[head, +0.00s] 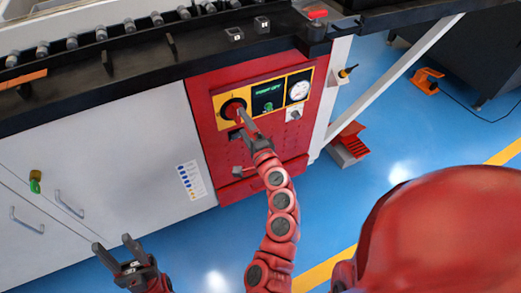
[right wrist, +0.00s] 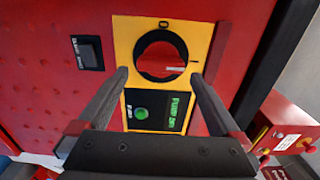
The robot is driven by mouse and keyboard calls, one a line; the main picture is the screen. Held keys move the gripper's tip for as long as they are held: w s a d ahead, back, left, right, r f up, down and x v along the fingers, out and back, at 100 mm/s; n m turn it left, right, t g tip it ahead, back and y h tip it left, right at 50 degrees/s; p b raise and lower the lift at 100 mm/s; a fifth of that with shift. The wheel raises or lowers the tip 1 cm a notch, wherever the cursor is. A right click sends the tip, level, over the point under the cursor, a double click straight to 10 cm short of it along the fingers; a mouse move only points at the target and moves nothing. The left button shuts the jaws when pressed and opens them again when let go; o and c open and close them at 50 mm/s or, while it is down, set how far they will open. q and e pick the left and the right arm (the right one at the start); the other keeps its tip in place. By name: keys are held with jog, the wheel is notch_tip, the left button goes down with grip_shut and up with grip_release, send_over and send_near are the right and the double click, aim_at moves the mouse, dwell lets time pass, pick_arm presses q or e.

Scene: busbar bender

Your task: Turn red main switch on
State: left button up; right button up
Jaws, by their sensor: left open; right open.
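In the head view the switch (head: 232,107) is partly hidden by my right gripper (head: 241,122). In the right wrist view my right gripper (right wrist: 160,76) is open, one fingertip on each side of the knob's lower part. I cannot tell whether they touch it. My left gripper (head: 120,247) is open and empty, low in front of the white cabinet.
A display with green text and a green button (right wrist: 141,113) sits beside the switch. The head view shows a gauge (head: 299,90) and a small knob (head: 294,114) on the red panel (head: 212,155).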

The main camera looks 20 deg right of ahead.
jog(key=s+p, duration=0.1)
jog(key=s, duration=1.3)
jog(key=shift+s+d+p, duration=0.15)
jog(key=shift+d+p, duration=0.05)
jog(key=shift+p, duration=0.2)
